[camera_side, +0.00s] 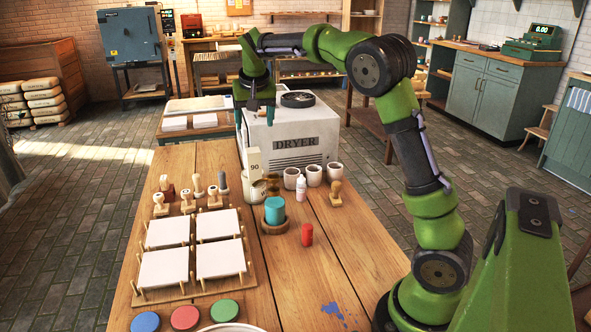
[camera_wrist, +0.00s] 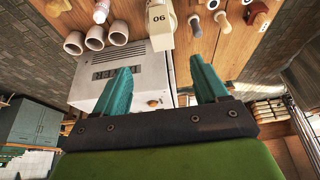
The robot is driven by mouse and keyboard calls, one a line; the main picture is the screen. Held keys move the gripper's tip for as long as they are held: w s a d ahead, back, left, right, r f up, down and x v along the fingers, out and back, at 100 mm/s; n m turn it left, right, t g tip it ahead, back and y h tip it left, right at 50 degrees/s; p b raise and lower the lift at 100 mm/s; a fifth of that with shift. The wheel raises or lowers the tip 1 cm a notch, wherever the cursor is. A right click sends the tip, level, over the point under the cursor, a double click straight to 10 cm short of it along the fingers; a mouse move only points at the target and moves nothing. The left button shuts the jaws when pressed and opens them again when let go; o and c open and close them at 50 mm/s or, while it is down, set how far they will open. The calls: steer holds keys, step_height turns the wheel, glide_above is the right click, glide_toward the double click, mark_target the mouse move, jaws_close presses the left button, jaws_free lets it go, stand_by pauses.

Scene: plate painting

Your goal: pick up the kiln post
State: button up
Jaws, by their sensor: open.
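A cream upright post marked 90 (camera_side: 254,163), which I take for the kiln post, stands on the wooden table in front of the dryer. In the wrist view the marked post (camera_wrist: 159,22) shows at the top centre, its number upside down. My gripper (camera_side: 255,118) is above and behind the post in the side view, over the dryer's left part. In the wrist view my gripper's two teal fingers (camera_wrist: 161,66) are spread apart with nothing between them. The post lies beyond the fingertips and does not touch them.
The white dryer (camera_side: 308,131) stands close behind the post. Several pale cups (camera_side: 314,176) are to its right and wooden stamps (camera_side: 197,186) to its left. The right front table is mostly clear.

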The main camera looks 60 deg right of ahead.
mark_target(253, 151)
steer(key=x, duration=0.9)
steer(key=shift+w+d+f, duration=0.1)
steer(key=shift+f, duration=0.3)
steer(key=shift+x, duration=2.85)
steer(key=shift+w+r, duration=0.15)
steer(key=shift+w, duration=0.05)
jaws_close()
step_height(253, 151, up, 9)
steer(key=shift+f, duration=0.1)
steer(key=shift+w+d+r, duration=0.1)
steer(key=shift+w+r, duration=0.05)
steer(key=shift+r, duration=0.25)
steer(key=shift+w+d+r+n, duration=0.15)
steer(key=shift+w+d+n, duration=0.05)
steer(key=shift+n, duration=0.4)
steer(key=f+n, duration=0.1)
steer(key=f, duration=0.2)
steer(key=w+f+n+y, duration=0.1)
steer(key=f, duration=0.2)
steer(key=d+f+n+t, duration=0.1)
steer(key=f, duration=0.2)
steer(key=shift+w+d+f, duration=0.1)
steer(key=shift+w+f, duration=0.15)
steer(key=shift+f, duration=0.1)
